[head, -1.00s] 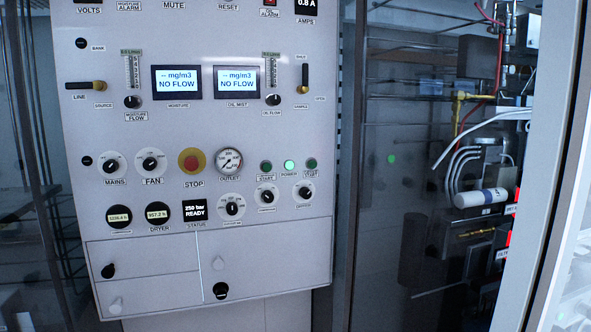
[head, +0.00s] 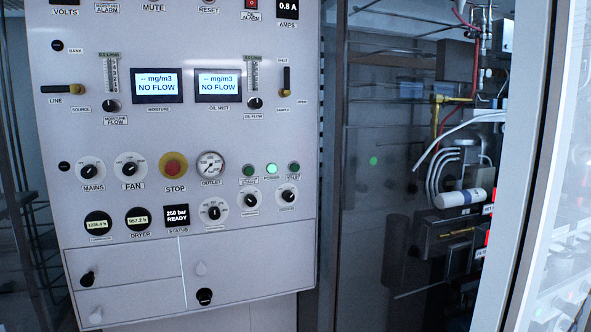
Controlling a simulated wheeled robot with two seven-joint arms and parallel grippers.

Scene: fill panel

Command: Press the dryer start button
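The grey control panel (head: 215,130) fills the left and middle of the head view. Right of the outlet gauge (head: 210,165) is a row of small green round items. The left one (head: 249,170) has a label that seems to read START. The middle one (head: 271,169) is brightly lit and labelled POWER. The right one (head: 293,168) is dark green, with a small label under it. The labels are too small to tell surely which start button is the dryer's. A dial marked DRYER (head: 138,219) is at lower left. Neither gripper is in view.
A red stop button (head: 174,166) on a yellow base sits left of the gauge. Black knobs (head: 213,210) lie below the green row. Right of the panel are a dark glass pane (head: 375,220), pipework and a pale upright frame (head: 520,180). Nothing blocks the panel's front.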

